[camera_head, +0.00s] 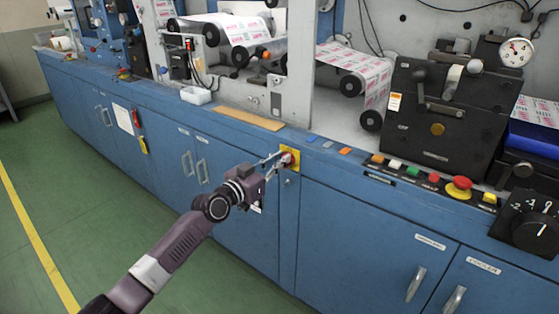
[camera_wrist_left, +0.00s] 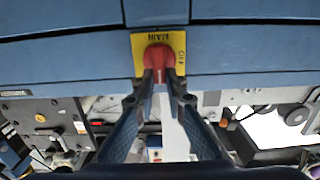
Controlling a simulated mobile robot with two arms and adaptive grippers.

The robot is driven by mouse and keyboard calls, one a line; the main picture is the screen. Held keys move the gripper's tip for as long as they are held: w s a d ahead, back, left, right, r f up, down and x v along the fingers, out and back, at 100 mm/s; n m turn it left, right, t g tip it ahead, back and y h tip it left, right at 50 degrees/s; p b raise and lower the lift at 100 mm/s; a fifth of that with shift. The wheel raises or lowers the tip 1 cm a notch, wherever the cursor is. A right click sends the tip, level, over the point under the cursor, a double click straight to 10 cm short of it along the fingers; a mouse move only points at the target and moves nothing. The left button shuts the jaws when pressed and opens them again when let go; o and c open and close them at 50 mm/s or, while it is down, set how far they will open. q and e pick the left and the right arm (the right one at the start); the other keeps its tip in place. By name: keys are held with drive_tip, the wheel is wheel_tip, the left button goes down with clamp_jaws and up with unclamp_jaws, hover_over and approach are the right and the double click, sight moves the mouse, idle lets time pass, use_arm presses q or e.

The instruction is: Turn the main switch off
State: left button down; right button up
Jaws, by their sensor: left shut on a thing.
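The main switch is a red knob (camera_wrist_left: 157,56) on a yellow plate (camera_head: 295,160), set in the blue cabinet front below the worktop edge. In the left wrist view, the plate (camera_wrist_left: 137,45) carries the words MAIN and OFF, both turned in the picture. My left gripper (camera_head: 278,160) reaches the switch from the left. In the wrist view its two dark fingers (camera_wrist_left: 159,88) are at either side of the knob's near part, shut on it. A pale mark shows on the knob between the fingertips. My right gripper is in neither view.
A row of coloured buttons (camera_head: 420,177) and a red mushroom button (camera_head: 459,187) line the worktop to the right, with a black rotary dial (camera_head: 537,228) beyond. Cabinet handles (camera_head: 203,170) stick out at left. The green floor (camera_head: 100,230) is clear.

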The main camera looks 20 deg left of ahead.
use_arm(q)
drive_tip(key=shift+n, duration=0.3)
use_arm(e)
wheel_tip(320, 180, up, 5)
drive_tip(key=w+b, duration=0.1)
use_arm(q)
drive_tip(key=shift+w+a+f+n+p, duration=0.1)
drive_tip(key=shift+a+f+n+p, duration=0.2)
drive_tip(key=shift+n, duration=2.6)
drive_tip(key=shift+w+a+f+n+p, duration=0.1)
drive_tip(key=shift+a+f+n, duration=0.25)
drive_tip(key=shift+n, duration=2.55)
drive_tip(key=shift+w+a+f+n+p, duration=0.15)
drive_tip(key=shift+a+f+n, duration=0.15)
drive_tip(key=shift+n, duration=2.6)
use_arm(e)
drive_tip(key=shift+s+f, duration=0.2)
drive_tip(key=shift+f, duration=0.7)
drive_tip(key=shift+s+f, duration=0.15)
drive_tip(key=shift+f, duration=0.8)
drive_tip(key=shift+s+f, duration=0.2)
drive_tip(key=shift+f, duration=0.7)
